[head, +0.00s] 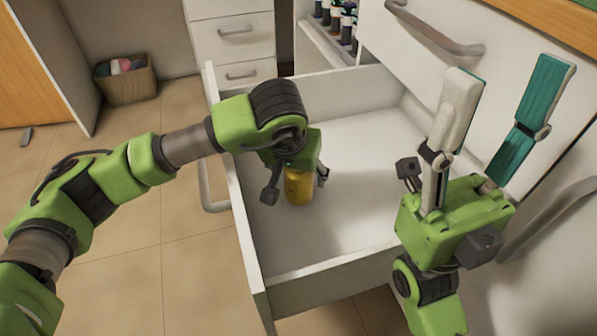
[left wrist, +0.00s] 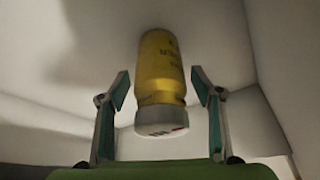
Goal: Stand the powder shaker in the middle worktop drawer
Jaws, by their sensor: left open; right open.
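The yellow powder shaker (head: 298,187) stands upright on the floor of the open white drawer (head: 350,145), near its left wall. In the left wrist view, the shaker (left wrist: 162,75) has a pale cap and sits between two spread fingers. My left gripper (head: 295,188) is open, pointing down into the drawer around the shaker, with a gap visible on each side. The gripper body hides the shaker's top in the head view. My right gripper (head: 507,115) is open and empty, raised above the drawer's right side, with its fingers pointing up.
A closed drawer front with a metal handle (head: 436,30) is at the upper right. A rack of small bottles (head: 338,20) stands behind the open drawer. White drawers (head: 233,45) and a basket (head: 126,82) are further back. The drawer floor right of the shaker is clear.

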